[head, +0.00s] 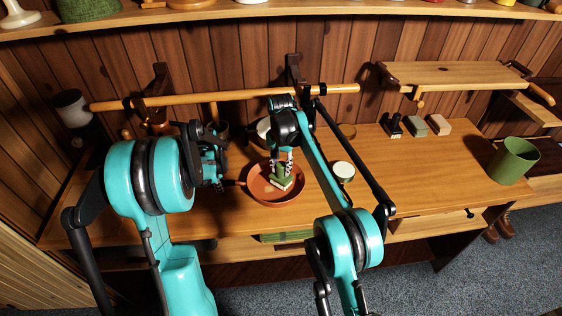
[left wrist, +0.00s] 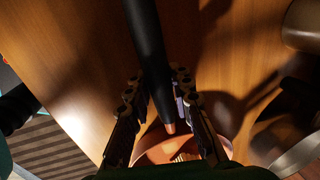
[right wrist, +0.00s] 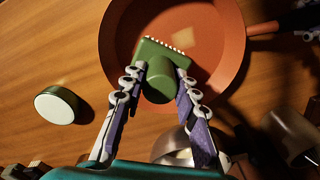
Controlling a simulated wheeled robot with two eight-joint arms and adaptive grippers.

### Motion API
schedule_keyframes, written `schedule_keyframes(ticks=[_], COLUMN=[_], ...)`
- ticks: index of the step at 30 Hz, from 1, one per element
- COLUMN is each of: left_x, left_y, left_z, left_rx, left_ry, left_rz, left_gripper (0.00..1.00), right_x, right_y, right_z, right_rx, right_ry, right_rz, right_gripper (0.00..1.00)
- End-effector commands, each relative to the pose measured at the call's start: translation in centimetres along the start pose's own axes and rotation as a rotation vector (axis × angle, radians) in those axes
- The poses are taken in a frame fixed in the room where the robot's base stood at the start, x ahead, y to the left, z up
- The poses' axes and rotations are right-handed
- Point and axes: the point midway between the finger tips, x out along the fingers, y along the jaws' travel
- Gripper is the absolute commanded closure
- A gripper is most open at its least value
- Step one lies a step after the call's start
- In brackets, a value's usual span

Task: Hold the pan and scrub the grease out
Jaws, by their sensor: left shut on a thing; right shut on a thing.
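The shallow orange-brown pan (head: 264,197) sits on the wooden desk, its dark handle pointing left in the head view. My left gripper (head: 219,172) is shut on the black handle (left wrist: 150,55), which runs between its fingers in the left wrist view. My right gripper (head: 282,163) is over the pan, shut on the knob of a green scrub brush (right wrist: 160,82). A row of pale bristles shows at the brush's far edge. The brush is inside the pan; I cannot tell how firmly it touches the floor. A pale patch (right wrist: 186,36) shows on the pan floor beyond the brush.
A green jar with a white top (head: 343,171) stands right of the pan. A wooden rod (head: 220,95) crosses behind my arms. Small blocks (head: 417,126) sit at the back, and a green cup (head: 513,161) stands at the right end. The desk between is clear.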

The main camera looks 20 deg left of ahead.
Motion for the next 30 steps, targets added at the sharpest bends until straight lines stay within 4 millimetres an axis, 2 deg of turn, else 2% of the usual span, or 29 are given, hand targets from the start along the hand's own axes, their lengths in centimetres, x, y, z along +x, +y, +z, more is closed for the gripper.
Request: schedule_keyframes(ticks=[3,4,5,15,27,29,30], left_x=[0.0,0.0,0.0,0.0,0.0,0.0,0.0], left_y=[0.0,0.0,0.0,0.0,0.0,0.0,0.0], left_z=[-0.1,-0.1,-0.1,0.0,0.0,0.0,0.0], left_rx=[0.0,0.0,0.0,0.0,0.0,0.0,0.0], left_ry=[0.001,0.001,0.001,0.0,0.0,0.0,0.0], left_rz=[0.0,0.0,0.0,0.0,0.0,0.0,0.0], left_gripper=[1.0,1.0,1.0,1.0,1.0,1.0,1.0], right_x=[1.6,1.6,1.5,1.8,1.7,1.2,0.2], right_y=[0.0,-0.3,-0.6,-3.3,0.2,0.0,0.0], right_z=[0.0,0.2,0.4,2.0,-0.1,0.0,0.0], right_rx=[0.0,-0.002,-0.002,-0.002,0.002,0.0,0.0], right_ry=[0.0,0.0,0.0,0.0,0.0,0.0,0.0], right_rz=[0.0,0.0,0.0,0.0,0.0,0.0,0.0], right_gripper=[0.93,0.93,0.97,0.97,0.97,0.97,0.97])
